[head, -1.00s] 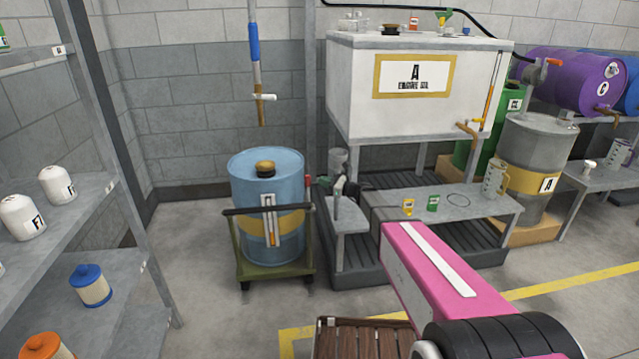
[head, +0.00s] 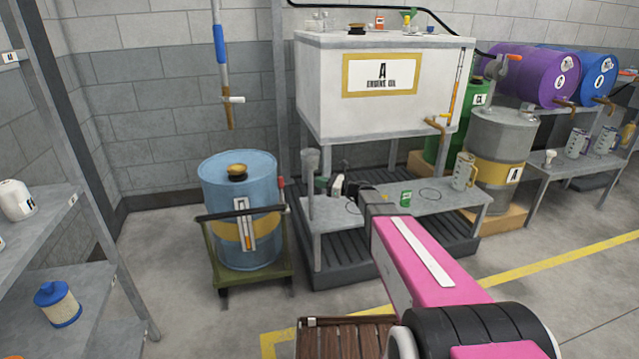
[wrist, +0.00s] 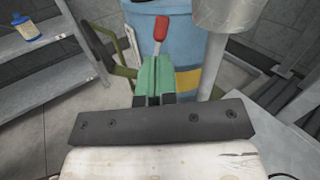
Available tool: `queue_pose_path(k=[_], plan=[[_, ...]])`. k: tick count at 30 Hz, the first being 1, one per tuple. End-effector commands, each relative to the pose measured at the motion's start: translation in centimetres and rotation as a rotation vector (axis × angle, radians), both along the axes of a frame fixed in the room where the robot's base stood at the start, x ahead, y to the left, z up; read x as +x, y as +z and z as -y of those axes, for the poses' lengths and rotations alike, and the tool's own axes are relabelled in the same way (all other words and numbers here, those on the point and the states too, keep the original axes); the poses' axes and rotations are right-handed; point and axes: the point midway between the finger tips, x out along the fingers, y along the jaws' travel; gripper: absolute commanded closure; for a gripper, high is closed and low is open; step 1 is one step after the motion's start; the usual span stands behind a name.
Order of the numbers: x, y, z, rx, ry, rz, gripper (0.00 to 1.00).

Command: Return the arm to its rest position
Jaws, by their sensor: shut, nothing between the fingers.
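My gripper (wrist: 156,68) shows in the wrist view with its two green fingers together and nothing between them. In the head view my gripper (head: 322,183) is small, over the low grey bench in front of the white engine oil tank, and partly hard to make out. The pink link of my arm reaches up toward it from the lower right. In the wrist view the fingers point toward the blue drum (wrist: 180,35) and a red handle (wrist: 161,27) beside it.
The blue drum (head: 238,190) stands on a green cart (head: 240,275). A grey post with a cup (head: 310,162) rises close to my gripper. Shelves (head: 30,235) stand at left.

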Motion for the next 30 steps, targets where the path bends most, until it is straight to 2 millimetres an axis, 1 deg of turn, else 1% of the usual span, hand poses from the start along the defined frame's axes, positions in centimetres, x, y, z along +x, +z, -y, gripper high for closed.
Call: queue_pose_path(k=[2, 4, 7, 11, 14, 16, 20, 24, 26, 27, 30], plan=[[-0.2, -0.1, 0.0, -0.01, 0.002, 0.005, 1.0], [-0.9, -0.3, -0.1, -0.042, 0.01, 0.021, 1.0], [-2.7, -1.2, -0.2, -0.138, 0.035, 0.073, 1.0], [-6.3, -3.1, 0.0, -0.341, 0.104, 0.183, 1.0], [-9.5, -4.9, 0.5, -0.519, 0.182, 0.287, 1.0], [-11.9, -6.1, 1.3, -0.649, 0.251, 0.365, 1.0], [-16.2, -8.2, 3.3, -0.884, 0.409, 0.512, 1.0], [-20.7, -9.9, 6.3, -1.115, 0.62, 0.665, 1.0], [-22.6, -10.4, 7.8, -1.205, 0.723, 0.727, 1.0], [-23.7, -10.7, 8.8, -1.261, 0.795, 0.766, 1.0], [-26.4, -11.0, 11.4, -1.381, 0.977, 0.853, 1.0]])
